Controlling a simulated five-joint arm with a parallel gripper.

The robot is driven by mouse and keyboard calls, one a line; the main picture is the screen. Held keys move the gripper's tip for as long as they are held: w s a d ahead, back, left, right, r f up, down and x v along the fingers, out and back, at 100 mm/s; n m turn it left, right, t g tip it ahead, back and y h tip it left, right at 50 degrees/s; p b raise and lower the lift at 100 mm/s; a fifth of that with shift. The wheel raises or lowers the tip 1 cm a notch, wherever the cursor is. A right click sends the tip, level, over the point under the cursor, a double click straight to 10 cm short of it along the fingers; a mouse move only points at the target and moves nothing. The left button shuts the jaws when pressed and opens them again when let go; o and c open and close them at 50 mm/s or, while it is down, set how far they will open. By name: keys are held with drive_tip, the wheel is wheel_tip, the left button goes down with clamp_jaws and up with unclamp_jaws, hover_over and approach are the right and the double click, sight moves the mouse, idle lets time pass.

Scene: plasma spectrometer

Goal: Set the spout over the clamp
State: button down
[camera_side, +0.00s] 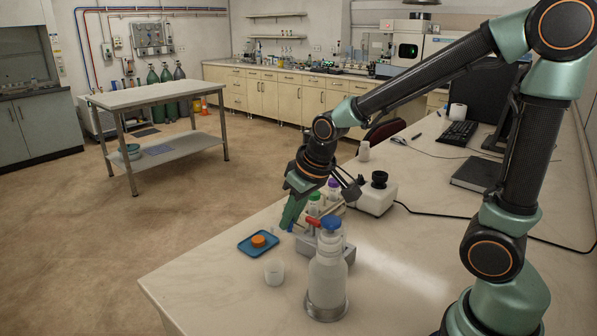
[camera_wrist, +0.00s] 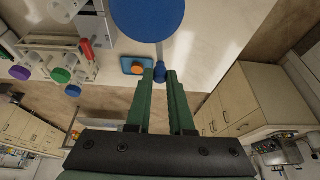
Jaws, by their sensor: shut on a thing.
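A white bottle (camera_side: 328,272) stands upright on the bench, with a blue head (camera_side: 331,225) on top. In the wrist view the blue head is a large disc (camera_wrist: 148,14) at the top. From it a thin spout (camera_wrist: 159,52) runs to a blue end piece (camera_wrist: 161,74) at my fingertips. My gripper (camera_side: 290,222) reaches down beside the bottle head; its green fingers (camera_wrist: 165,76) are shut on the spout's end. Bottle and arm partly hide the spout in the side view. I cannot tell which thing is the clamp.
A blue tray (camera_side: 245,247) with an orange cap (camera_side: 258,241) lies left of the bottle. A white cup (camera_side: 274,272) stands in front of it. A rack of capped tubes (camera_wrist: 60,74) is close by.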

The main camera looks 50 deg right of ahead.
drive_tip(key=shift+d, duration=0.1)
drive_tip(key=shift+d+m, duration=0.45)
drive_tip(key=shift+m, duration=0.25)
drive_tip(key=c, duration=0.8)
unclamp_jaws()
drive_tip(key=v, duration=1.2)
drive_tip(key=shift+r, duration=0.1)
